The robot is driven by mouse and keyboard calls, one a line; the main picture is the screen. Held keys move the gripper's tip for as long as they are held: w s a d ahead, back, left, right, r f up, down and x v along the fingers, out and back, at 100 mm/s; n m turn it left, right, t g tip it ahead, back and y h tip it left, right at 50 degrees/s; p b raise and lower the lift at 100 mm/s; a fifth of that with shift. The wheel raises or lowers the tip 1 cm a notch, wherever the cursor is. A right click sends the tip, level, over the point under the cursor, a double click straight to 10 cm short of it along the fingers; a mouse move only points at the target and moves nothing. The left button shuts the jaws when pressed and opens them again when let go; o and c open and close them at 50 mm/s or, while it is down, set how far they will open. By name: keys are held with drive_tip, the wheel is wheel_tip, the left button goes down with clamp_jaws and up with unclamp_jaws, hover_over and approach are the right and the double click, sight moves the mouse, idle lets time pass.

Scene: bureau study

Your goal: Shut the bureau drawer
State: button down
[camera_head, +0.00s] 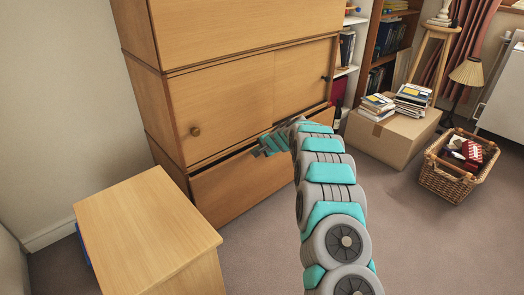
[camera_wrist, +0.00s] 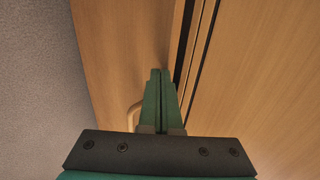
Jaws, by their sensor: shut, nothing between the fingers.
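The wooden bureau (camera_head: 223,100) stands against the wall in the head view. Its bottom drawer (camera_head: 228,190) is slightly open, with a dark gap along its top edge. My gripper (camera_head: 258,152) is at the upper part of the drawer front, beside that gap. In the wrist view, my gripper (camera_wrist: 160,74) is shut and empty, its green fingers together over the drawer front (camera_wrist: 112,50). A pale curved handle (camera_wrist: 132,116) shows just left of the fingers, partly hidden by them. I cannot tell whether the fingertips touch the drawer.
A small wooden cabinet (camera_head: 150,225) stands at the front left. A cardboard box (camera_head: 392,140) with books and a wicker basket (camera_head: 447,183) are on the right. Carpet (camera_head: 420,245) is clear at the lower right. A round knob (camera_head: 195,131) is on the bureau door.

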drive_tip(key=shift+w+a+r+p, duration=0.1)
drive_tip(key=shift+w+a+p, duration=0.85)
drive_tip(key=shift+w, duration=0.35)
